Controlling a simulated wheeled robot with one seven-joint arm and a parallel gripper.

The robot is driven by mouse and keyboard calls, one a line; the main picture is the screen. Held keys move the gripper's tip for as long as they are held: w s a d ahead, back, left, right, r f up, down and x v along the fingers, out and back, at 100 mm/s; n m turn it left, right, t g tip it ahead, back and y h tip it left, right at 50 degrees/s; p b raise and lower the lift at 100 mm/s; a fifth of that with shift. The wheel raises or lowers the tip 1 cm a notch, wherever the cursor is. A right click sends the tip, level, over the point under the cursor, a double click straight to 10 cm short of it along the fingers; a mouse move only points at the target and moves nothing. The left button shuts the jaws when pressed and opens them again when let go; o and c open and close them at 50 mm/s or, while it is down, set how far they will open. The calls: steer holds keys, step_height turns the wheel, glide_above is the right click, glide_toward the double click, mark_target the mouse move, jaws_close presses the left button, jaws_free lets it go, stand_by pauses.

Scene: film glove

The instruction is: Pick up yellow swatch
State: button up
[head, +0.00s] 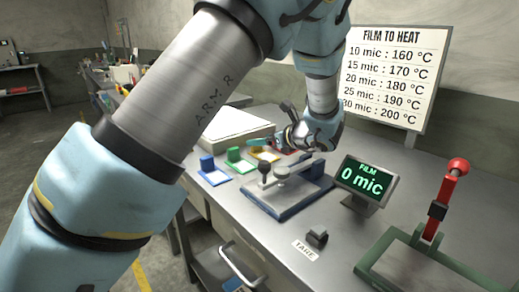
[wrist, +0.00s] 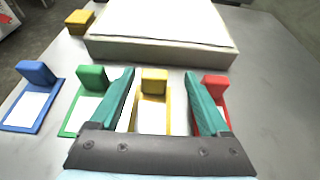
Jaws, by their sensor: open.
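The yellow swatch (wrist: 153,84) is a white sheet in a yellow frame with an upright yellow block at its far end. In the wrist view it lies on the table between the two teal fingers of my gripper (wrist: 158,88). My gripper is open, with one finger on each side of the yellow block and a visible gap to it. In the head view my gripper (head: 272,146) is low over the swatch row. There the yellow swatch (head: 262,156) shows only in part, largely behind the gripper.
Green (wrist: 92,78) and blue (wrist: 36,74) swatches lie left of it, a red one (wrist: 215,86) close on the right. A pale flat box (wrist: 160,48) stands behind. A gauge (head: 288,188), film display (head: 362,180) and red-handled press (head: 440,205) stand on the table.

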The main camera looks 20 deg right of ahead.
steer(key=shift+a+f+p+x, duration=0.15)
steer(key=shift+p+x, duration=0.3)
steer(key=shift+x, duration=0.9)
steer(key=shift+a+f+p+x, duration=0.15)
steer(key=shift+p+x, duration=0.25)
steer(key=shift+x, duration=1)
steer(key=shift+s+r, duration=0.1)
steer(key=shift+s, duration=0.1)
jaws_close()
